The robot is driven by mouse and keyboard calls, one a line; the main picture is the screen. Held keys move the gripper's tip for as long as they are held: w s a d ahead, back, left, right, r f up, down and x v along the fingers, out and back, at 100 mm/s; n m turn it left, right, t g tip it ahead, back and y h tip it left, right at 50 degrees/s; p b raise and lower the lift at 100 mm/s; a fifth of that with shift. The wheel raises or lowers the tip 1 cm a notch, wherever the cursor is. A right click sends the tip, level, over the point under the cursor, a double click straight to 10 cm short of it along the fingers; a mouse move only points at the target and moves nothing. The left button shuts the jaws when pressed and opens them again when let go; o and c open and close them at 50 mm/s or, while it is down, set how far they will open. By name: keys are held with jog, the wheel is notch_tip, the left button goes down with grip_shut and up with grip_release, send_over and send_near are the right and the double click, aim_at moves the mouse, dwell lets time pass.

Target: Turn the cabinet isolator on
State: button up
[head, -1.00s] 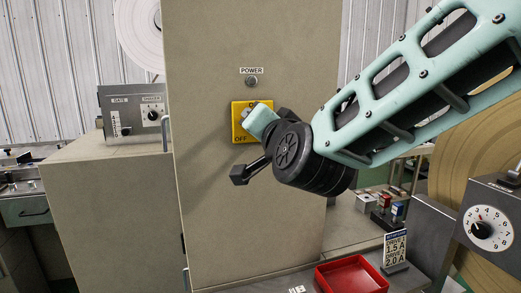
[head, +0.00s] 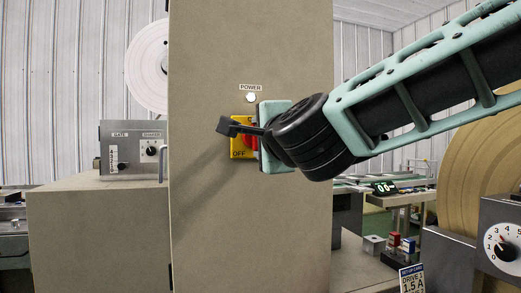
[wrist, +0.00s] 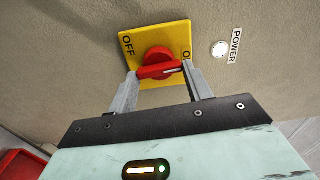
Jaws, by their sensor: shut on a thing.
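The cabinet isolator is a yellow plate (head: 238,152) with a red knob (head: 250,140) on the beige cabinet front, partly hidden by my gripper in the head view. In the wrist view the plate (wrist: 185,33) shows OFF at left and the O of a mostly hidden word at right. My gripper (wrist: 160,73) is shut on the red knob (wrist: 157,60), one finger on each side. The knob's white mark lies nearly level in the wrist view, reaching toward the O side. The POWER lamp (head: 251,97) above the plate glows white, also in the wrist view (wrist: 219,49).
A grey GATE box (head: 132,148) stands on a lower cabinet at left, with a white roll (head: 148,65) behind. A grey dial box (head: 503,240) and large tan roll stand at right. A red tray (wrist: 20,165) shows at the wrist view's lower left.

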jog(key=shift+m, duration=0.4)
jog(key=o, duration=1)
